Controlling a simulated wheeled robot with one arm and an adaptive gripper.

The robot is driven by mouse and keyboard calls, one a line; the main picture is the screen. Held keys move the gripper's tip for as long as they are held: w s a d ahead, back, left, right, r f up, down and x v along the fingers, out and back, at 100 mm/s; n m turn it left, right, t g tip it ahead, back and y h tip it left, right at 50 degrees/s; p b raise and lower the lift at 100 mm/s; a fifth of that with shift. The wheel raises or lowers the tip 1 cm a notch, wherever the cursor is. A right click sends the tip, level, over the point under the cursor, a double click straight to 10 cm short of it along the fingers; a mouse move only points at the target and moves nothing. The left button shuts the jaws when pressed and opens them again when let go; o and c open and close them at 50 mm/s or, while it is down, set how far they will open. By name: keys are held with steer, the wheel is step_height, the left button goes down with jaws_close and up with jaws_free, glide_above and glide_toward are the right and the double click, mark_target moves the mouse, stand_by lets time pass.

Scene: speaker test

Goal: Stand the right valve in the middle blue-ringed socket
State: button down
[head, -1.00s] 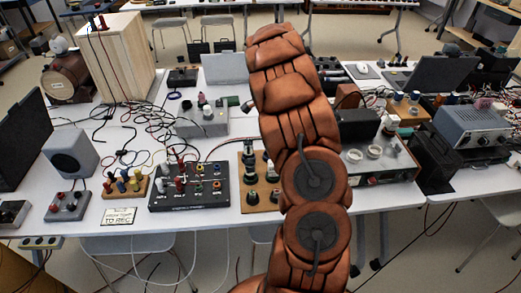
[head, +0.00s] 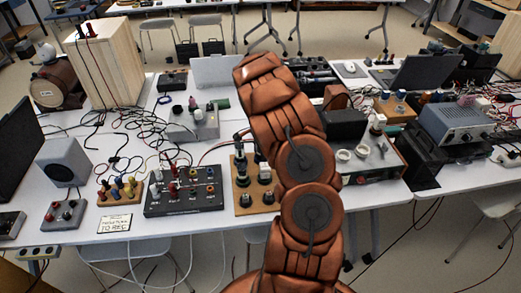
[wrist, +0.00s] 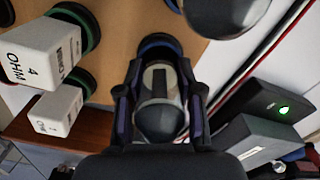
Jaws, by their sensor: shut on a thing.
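My gripper (wrist: 160,88) is shut on a valve (wrist: 160,122) with a grey rounded glass end, between its two dark fingers. Just beyond the held valve, a blue-ringed socket (wrist: 158,41) shows on the wooden board (wrist: 118,62). The held valve overlaps the socket in the picture; I cannot tell whether its base is in it. Another grey glass valve (wrist: 228,12) is at the top right of the wrist view, cut off by the edge. In the head view the board (head: 242,208) stands at the table's front, partly hidden by my arm.
Two white blocks, one marked 4 OHM (wrist: 45,52) and one below it (wrist: 58,110), sit by green rings on the board. A dark box with a green light (wrist: 272,105) is at right. A black panel with knobs (head: 185,203) stands left of the board.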

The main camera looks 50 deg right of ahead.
steer(key=shift+f+b, duration=0.4)
steer(key=c, duration=0.7)
jaws_free()
steer(key=shift+r, duration=0.1)
steer(key=shift+c, duration=0.2)
steer(key=shift+r, duration=0.1)
